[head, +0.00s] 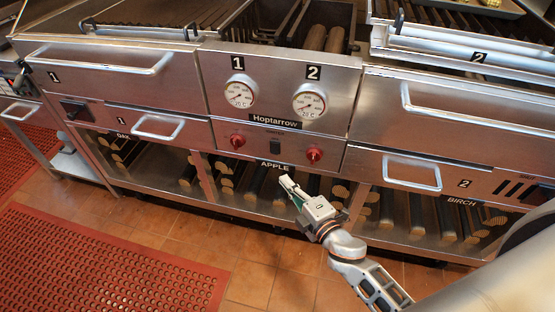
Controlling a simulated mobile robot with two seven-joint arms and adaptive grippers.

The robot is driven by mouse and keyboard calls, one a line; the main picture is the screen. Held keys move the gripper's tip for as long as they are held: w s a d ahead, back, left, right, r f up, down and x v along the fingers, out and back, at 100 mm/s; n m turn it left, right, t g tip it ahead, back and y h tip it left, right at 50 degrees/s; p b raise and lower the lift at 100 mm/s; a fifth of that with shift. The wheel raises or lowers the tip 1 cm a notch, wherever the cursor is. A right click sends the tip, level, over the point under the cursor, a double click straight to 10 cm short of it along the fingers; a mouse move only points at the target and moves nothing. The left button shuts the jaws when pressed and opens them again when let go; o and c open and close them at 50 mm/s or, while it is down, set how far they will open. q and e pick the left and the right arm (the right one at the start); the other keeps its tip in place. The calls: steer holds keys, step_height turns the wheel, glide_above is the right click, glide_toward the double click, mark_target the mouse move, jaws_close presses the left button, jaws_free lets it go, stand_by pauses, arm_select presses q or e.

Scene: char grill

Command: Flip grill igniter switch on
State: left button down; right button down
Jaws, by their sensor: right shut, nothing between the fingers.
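The igniter switch (275,147) is a small dark rocker on the lower middle panel of the grill (190,70), between two red knobs (238,141) and (314,155). I cannot tell which way it is set. My right gripper (285,183) is shut and empty. In the picture its fingertips are just below the switch and the APPLE label, in front of the log shelf, apart from the switch. My left gripper is not in view.
Two dials (240,91) and (309,101) sit above the knobs. Bar handles (411,172) stick out on both sides. Logs (415,215) fill the open shelf below. A red mat (105,265) lies on the tiled floor.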

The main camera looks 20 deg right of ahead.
glide_toward(272, 153)
steer(key=w+a, duration=0.2)
steer(key=a, duration=0.2)
steer(key=shift+w+d+f, duration=0.1)
steer(key=shift+w+d, duration=0.55)
steer(key=shift+w, duration=0.35)
steer(key=shift+w+d+f, duration=0.1)
steer(key=shift+w+d, duration=0.5)
steer(key=shift+w, duration=0.4)
steer(key=shift+w+d+f+b, duration=0.1)
steer(key=shift+w+d+b, duration=0.05)
steer(key=shift+b, duration=0.15)
steer(key=shift+f, duration=0.1)
